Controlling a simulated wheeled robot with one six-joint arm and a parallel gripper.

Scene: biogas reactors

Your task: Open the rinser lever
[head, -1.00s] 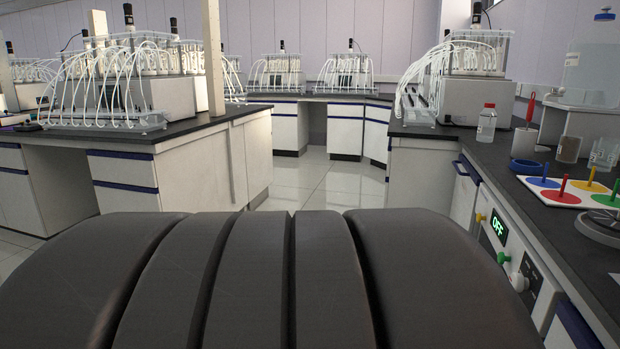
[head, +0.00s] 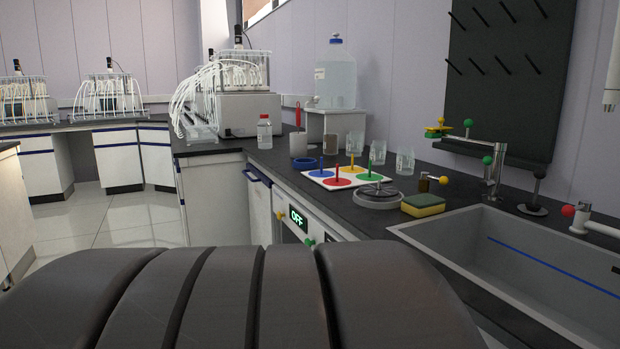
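A round grey metal dish with spokes (head: 378,195), which looks like a glass rinser, sits on the dark counter left of the sink. I cannot tell whether this lever belongs to the rinser. My gripper is not in view; only a dark ribbed part of my own body fills the lower foreground.
The sink (head: 520,262) is at right, with a green-knobbed tap (head: 494,172) and a red-knobbed fitting (head: 584,219). A sponge (head: 423,205), a colored peg board (head: 344,181) and several glasses stand on the counter. Tiled floor is clear at left.

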